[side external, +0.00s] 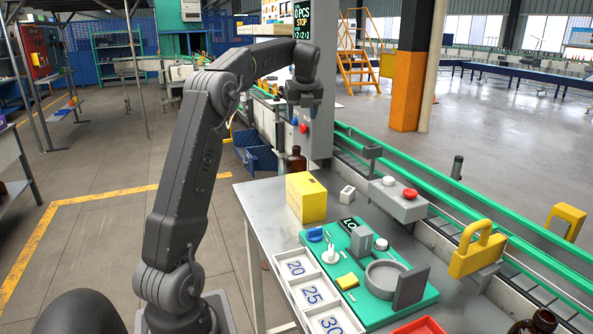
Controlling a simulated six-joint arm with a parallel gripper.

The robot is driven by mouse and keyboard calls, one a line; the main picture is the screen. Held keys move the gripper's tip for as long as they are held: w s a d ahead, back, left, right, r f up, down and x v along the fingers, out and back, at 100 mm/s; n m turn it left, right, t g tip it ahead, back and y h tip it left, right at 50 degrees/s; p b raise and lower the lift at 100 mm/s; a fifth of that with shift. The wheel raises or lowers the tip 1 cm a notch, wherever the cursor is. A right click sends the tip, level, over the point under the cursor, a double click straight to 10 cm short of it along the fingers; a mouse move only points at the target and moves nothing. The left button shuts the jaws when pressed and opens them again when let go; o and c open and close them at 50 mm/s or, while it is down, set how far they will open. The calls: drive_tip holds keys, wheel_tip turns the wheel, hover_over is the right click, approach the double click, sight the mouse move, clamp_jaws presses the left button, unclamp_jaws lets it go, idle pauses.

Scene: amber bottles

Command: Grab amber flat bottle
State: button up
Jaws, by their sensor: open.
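An amber bottle (296,160) with a dark neck stands upright at the far end of the grey table, behind the yellow box, which hides its lower part. A second amber bottle (541,322) shows at the bottom right edge, cut off by the frame. I cannot tell from this view which of them is flat. My gripper (304,106) is open and empty, pointing down above the far end of the table. It is higher than the far bottle and apart from it. Its fingers are small and dark here.
A yellow box (307,198) stands close in front of the far bottle. A green board (415,306) with fixtures, a numbered white tray (281,257), a button box (397,203) and a yellow padlock (478,250) lie nearer. A green-railed conveyor (450,190) runs along the right.

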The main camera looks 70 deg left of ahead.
approach(297, 146)
drive_tip(key=x, duration=0.5)
drive_tip(key=shift+s+x, duration=0.2)
drive_tip(key=shift+x, duration=2.45)
drive_tip(key=shift+d, duration=0.15)
clamp_jaws()
